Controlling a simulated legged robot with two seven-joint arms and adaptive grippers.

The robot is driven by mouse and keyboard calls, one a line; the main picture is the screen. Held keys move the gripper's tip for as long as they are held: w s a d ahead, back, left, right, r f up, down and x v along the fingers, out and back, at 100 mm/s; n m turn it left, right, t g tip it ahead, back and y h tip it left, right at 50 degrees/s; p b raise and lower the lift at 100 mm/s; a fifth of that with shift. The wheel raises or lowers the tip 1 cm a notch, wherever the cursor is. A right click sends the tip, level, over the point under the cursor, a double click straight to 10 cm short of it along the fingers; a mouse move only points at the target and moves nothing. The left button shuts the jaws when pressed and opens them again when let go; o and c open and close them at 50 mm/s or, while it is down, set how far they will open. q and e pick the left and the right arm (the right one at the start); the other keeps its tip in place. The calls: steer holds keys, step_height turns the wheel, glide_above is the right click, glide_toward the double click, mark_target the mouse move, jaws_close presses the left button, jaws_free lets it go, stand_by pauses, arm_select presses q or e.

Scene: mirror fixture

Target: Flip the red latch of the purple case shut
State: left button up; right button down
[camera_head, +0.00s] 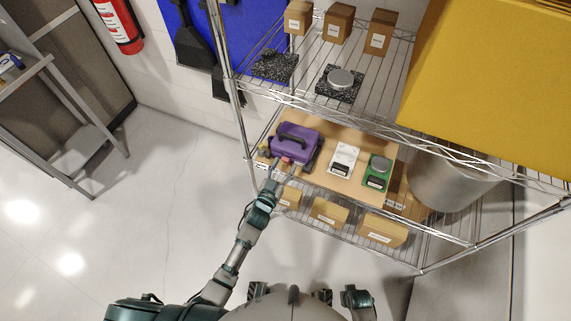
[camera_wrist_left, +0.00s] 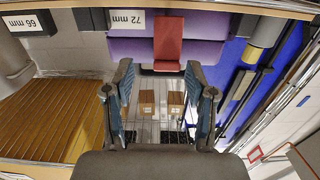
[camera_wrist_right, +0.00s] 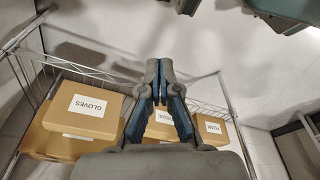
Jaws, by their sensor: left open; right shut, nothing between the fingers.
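The purple case (camera_head: 297,140) with a dark handle sits on a wooden board on the middle shelf. Its red latch (camera_wrist_left: 168,42) shows against the purple front in the left wrist view; it is a small red spot in the head view (camera_head: 286,160). I cannot tell the latch's exact angle. My left gripper (camera_wrist_left: 158,68) is open and empty, its fingertips just short of the latch, one on either side in the picture. In the head view it (camera_head: 272,182) is at the shelf's front edge. My right gripper (camera_wrist_right: 160,66) is shut and empty, low in front of the shelf.
A white scale (camera_head: 343,158) and a green scale (camera_head: 377,172) stand right of the case on the board. Cardboard boxes (camera_head: 329,212) lie on the shelf below. A wire shelf above and its posts bound the space. A metal bin (camera_head: 445,182) stands at right.

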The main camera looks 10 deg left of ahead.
arm_select(q)
steer(key=shift+w+a, duration=0.5)
steer(key=shift+w, duration=0.15)
steer(key=shift+d, duration=0.5)
jaws_close()
arm_select(e)
steer(key=shift+w+a+r, duration=0.1)
steer(key=shift+a+r, duration=0.15)
steer(key=shift+r, duration=0.1)
arm_select(q)
steer(key=shift+a+r, duration=0.1)
steer(key=g+p, duration=0.1)
steer(key=p, duration=0.3)
steer(key=w+r+g+p, duration=0.1)
steer(key=p, duration=0.3)
steer(key=shift+w+y, duration=0.1)
steer(key=shift+y, duration=0.2)
steer(key=shift+f+g, duration=0.2)
steer(key=shift+g, duration=0.1)
arm_select(e)
steer(key=s+d+f, duration=0.1)
steer(key=s+f, duration=0.4)
steer(key=s, duration=0.3)
steer(key=s+d+f+g, duration=0.1)
steer(key=s+f, duration=0.5)
steer(key=s, duration=0.2)
steer(key=shift+s+d+f, duration=0.25)
steer(key=shift+s+d, duration=0.05)
steer(key=shift+d, duration=0.1)
